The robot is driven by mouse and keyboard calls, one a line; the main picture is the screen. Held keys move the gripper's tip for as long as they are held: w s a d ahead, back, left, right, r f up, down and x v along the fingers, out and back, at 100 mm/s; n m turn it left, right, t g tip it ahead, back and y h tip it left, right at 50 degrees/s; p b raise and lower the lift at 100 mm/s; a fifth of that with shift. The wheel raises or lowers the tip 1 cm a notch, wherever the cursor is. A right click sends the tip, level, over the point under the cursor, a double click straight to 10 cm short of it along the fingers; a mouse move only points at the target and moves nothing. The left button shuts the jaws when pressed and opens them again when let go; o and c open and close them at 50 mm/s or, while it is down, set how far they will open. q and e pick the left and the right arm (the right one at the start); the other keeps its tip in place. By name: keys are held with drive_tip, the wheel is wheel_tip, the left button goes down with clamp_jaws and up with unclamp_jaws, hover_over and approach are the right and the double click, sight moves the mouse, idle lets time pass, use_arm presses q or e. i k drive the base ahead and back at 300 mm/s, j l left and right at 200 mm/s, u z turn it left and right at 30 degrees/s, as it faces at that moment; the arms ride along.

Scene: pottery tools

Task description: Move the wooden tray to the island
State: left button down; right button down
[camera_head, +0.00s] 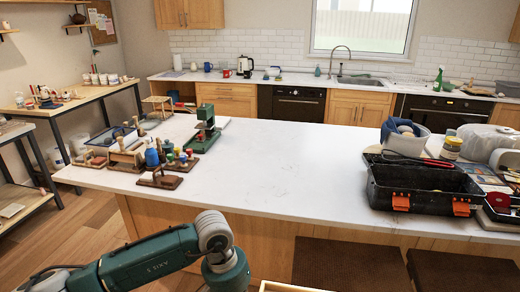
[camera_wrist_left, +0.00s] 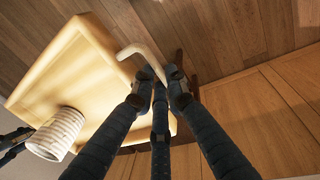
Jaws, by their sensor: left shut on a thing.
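The wooden tray (camera_wrist_left: 60,85) is pale, with a raised rim and a curved handle (camera_wrist_left: 143,58). My left gripper (camera_wrist_left: 163,78) is shut on that handle in the left wrist view. A white ribbed cup (camera_wrist_left: 55,135) is on the tray. A corner of the tray (camera_head: 285,287) shows at the bottom edge of the head view, in front of the island (camera_head: 290,165) with its white top. My left arm reaches in from the left there, its gripper out of frame. A dark part at the wrist view's left edge may be my right gripper; its fingers are unclear.
The island's middle is clear. Pottery tools and a green press (camera_head: 203,130) stand on its left. A black toolbox (camera_head: 420,190) and other clutter fill its right. Two dark stools (camera_head: 350,265) are at its near side.

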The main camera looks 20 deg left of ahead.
sight(269, 186)
drive_tip(key=i+j, duration=0.1)
drive_tip(key=j, duration=0.35)
drive_tip(key=i+j, duration=0.1)
drive_tip(key=j, duration=0.4)
drive_tip(key=i+j, duration=0.1)
drive_tip(key=j, duration=0.35)
drive_tip(key=i+j, duration=0.1)
drive_tip(key=j, duration=0.4)
